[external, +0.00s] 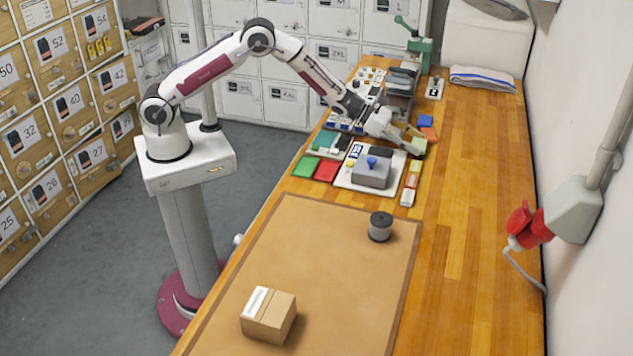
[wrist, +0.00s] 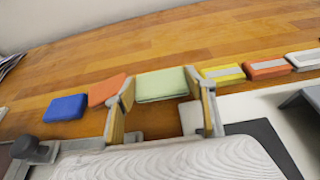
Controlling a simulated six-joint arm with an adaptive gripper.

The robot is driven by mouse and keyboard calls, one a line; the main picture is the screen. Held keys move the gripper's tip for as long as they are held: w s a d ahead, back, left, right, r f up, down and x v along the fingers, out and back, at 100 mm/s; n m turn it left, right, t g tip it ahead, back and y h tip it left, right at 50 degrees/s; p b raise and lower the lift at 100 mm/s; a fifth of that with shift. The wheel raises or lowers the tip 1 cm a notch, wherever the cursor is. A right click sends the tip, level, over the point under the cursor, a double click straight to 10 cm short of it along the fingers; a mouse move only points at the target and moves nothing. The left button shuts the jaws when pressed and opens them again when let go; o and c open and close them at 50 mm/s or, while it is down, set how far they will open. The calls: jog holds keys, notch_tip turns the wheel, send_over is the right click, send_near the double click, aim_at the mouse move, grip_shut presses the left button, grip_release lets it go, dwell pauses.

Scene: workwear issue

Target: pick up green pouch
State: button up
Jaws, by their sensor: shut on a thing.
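A pale green pouch (wrist: 162,84) is between the two fingers of my gripper (wrist: 160,88) in the wrist view. The fingers are shut on its two ends. In the external view the pouch (external: 419,146) shows at the tip of my gripper (external: 414,138), above or on the wooden table behind the white mat. I cannot tell whether it touches the table. The gripper hides part of it.
Blue (wrist: 66,108) and orange (wrist: 106,90) pieces lie left of the pouch in the wrist view. Yellow (wrist: 223,73), red-orange (wrist: 268,68) and white (wrist: 303,59) pieces lie right. A grey box (external: 371,171) stands on the white mat (external: 345,180). The table's right side is clear.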

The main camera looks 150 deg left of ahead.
aim_at(414, 143)
notch_tip(414, 143, up, 17)
jog(key=shift+f, duration=0.2)
dwell(0.5)
